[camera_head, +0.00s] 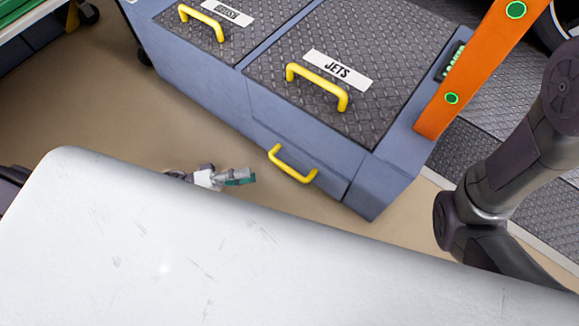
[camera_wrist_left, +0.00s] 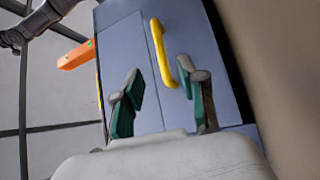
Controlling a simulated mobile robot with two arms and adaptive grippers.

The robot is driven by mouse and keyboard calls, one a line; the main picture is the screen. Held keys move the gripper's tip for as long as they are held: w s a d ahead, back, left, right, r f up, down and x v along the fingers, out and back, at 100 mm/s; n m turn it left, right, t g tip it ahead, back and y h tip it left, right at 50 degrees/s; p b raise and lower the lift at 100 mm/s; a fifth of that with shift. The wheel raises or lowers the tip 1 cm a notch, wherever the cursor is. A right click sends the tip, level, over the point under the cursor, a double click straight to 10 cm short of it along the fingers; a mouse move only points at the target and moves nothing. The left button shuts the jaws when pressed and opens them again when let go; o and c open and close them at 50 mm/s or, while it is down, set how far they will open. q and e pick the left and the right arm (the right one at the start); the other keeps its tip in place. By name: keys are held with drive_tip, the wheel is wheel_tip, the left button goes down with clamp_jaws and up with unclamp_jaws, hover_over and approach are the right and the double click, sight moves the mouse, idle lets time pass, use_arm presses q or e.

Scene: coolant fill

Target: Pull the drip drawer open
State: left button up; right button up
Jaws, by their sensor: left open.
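The drip drawer (camera_head: 327,169) is a blue-grey panel low in the cabinet front, under the JETS lid. It looks flush with the cabinet. Its yellow bar handle (camera_head: 292,165) sticks out towards me. My left gripper (camera_head: 245,176) is left of the handle and apart from it, with teal fingers pointing right. In the left wrist view the open gripper (camera_wrist_left: 161,82) faces the drawer front (camera_wrist_left: 130,62), with the yellow handle (camera_wrist_left: 159,50) beyond the fingertips and roughly between them. Nothing is between the fingers. My right gripper is out of view; only part of that arm shows.
The JETS lid (camera_head: 395,50) with its own yellow handle (camera_head: 318,86) tops the cabinet. A second lid (camera_head: 245,20) with a yellow handle (camera_head: 202,22) lies left of it. An orange bar (camera_head: 470,75) stands at the cabinet's right. Brown floor (camera_head: 110,115) is clear on the left.

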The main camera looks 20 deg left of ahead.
sight(288, 167)
use_arm(q)
drive_tip(key=shift+b+x, duration=1.75)
drive_tip(key=shift+x, duration=4.15)
drive_tip(key=shift+w+a, duration=0.1)
clamp_jaws()
